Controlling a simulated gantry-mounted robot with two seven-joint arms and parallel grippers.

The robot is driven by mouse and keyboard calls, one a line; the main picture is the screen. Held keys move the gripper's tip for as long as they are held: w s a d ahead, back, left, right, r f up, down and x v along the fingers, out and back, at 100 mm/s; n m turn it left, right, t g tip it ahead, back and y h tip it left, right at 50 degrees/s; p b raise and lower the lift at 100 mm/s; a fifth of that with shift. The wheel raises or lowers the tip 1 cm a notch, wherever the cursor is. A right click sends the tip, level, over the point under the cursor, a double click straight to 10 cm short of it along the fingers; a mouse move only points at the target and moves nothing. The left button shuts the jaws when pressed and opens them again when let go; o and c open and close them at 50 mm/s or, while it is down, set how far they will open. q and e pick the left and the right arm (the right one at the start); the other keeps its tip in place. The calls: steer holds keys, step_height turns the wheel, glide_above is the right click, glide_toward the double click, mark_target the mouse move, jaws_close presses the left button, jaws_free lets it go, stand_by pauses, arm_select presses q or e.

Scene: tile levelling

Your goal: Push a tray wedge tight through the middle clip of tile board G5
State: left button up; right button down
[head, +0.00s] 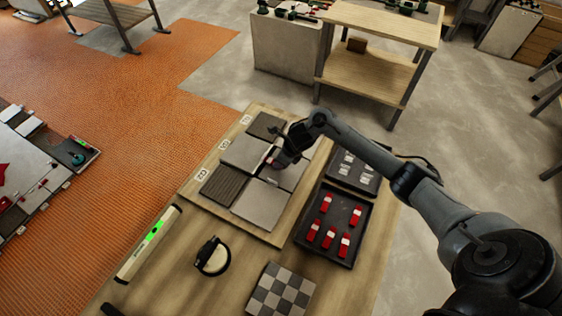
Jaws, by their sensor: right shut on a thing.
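The tile board (276,236) lies on the wooden table, with grey tiles on it and small white labels along its left edge that are too small to read surely. My right gripper (281,164) is over the middle of the board, shut on a tray wedge that is mostly hidden by the fingers; a little red shows there. The middle clip is hidden under the gripper, so I cannot tell how far the wedge sits in it. Another red bit (269,181) shows at a tile joint just in front. My left gripper is out of view.
A black tray (312,258) holds several red wedges with pale ends, right of the board. A second dark tray (376,187) behind it holds pale clips. A green-lit level (150,242), a round-handled tool (212,256) and a checkered tile (279,291) lie in front.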

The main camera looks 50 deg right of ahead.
steer(key=shift+w, duration=0.25)
stand_by(0.4)
steer(key=shift+w+a+b, duration=0.2)
steer(key=shift+w+b, duration=0.25)
steer(key=shift+b, duration=0.05)
steer(key=shift+w+a+r, duration=0.15)
steer(key=shift+w, duration=0.2)
stand_by(0.8)
steer(key=c, duration=0.9)
jaws_free()
steer(key=shift+w, duration=0.1)
